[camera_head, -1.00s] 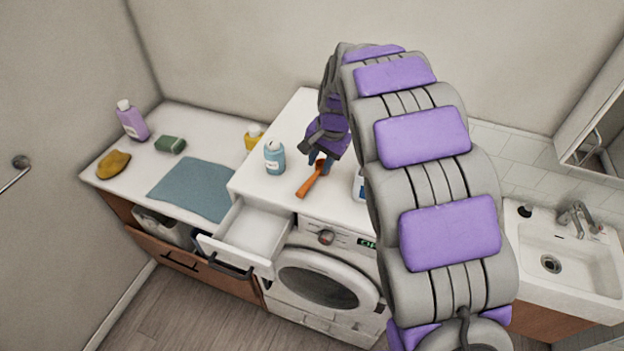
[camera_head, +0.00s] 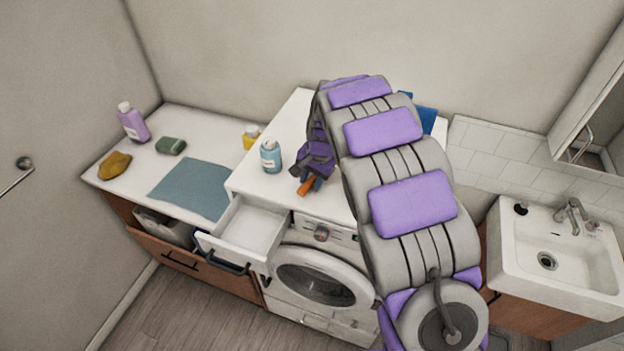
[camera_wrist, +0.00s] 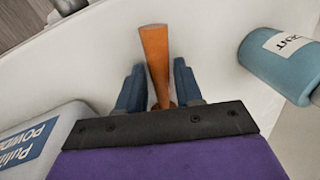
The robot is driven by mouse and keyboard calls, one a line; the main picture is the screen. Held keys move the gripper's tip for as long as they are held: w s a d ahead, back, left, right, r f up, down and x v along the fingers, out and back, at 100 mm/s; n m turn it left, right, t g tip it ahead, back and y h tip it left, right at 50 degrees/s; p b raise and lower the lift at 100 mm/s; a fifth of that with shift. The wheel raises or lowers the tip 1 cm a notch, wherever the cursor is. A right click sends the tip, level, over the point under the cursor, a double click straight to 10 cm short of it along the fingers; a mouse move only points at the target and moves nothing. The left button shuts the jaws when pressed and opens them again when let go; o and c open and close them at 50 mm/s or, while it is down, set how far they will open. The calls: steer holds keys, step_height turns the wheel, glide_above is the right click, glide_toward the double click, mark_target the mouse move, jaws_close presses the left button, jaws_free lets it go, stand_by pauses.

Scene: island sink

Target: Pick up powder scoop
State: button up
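The powder scoop is orange. In the wrist view its handle (camera_wrist: 155,52) points away from my gripper, and its near end is hidden behind the gripper's dark front edge. My gripper (camera_wrist: 158,82) has its two blue fingers apart, one on each side of the handle, with gaps showing between fingers and handle. In the head view my gripper (camera_head: 309,181) is low over the washing machine top, and only the orange handle end (camera_head: 305,187) of the scoop shows beside it. The rest of the scoop is hidden by the gripper.
A blue bottle (camera_head: 271,157) stands close to the left of my gripper. A white container with a blue label (camera_wrist: 40,140) is near in the wrist view. An open drawer (camera_head: 243,238) juts out at the front left of the washing machine (camera_head: 318,285).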

steer(key=shift+w+a+f, duration=0.15)
steer(key=shift+w+a, duration=0.25)
steer(key=shift+a, duration=0.25)
jaws_close()
steer(key=shift+w+r, duration=0.3)
steer(key=shift+r, duration=0.15)
step_height(320, 180, up, 9)
steer(key=shift+s+r, duration=0.15)
steer(key=shift+s, duration=0.05)
steer(key=s+d+r+m+y+p, duration=0.3)
steer(key=d+r+m+y+p, duration=0.3)
steer(key=d+r+m+p, duration=0.4)
steer(key=d+m+p, duration=0.1)
steer(key=d+p, duration=0.2)
steer(key=d, duration=0.1)
steer(key=shift+s+d+r, duration=0.15)
steer(key=shift+r, duration=0.2)
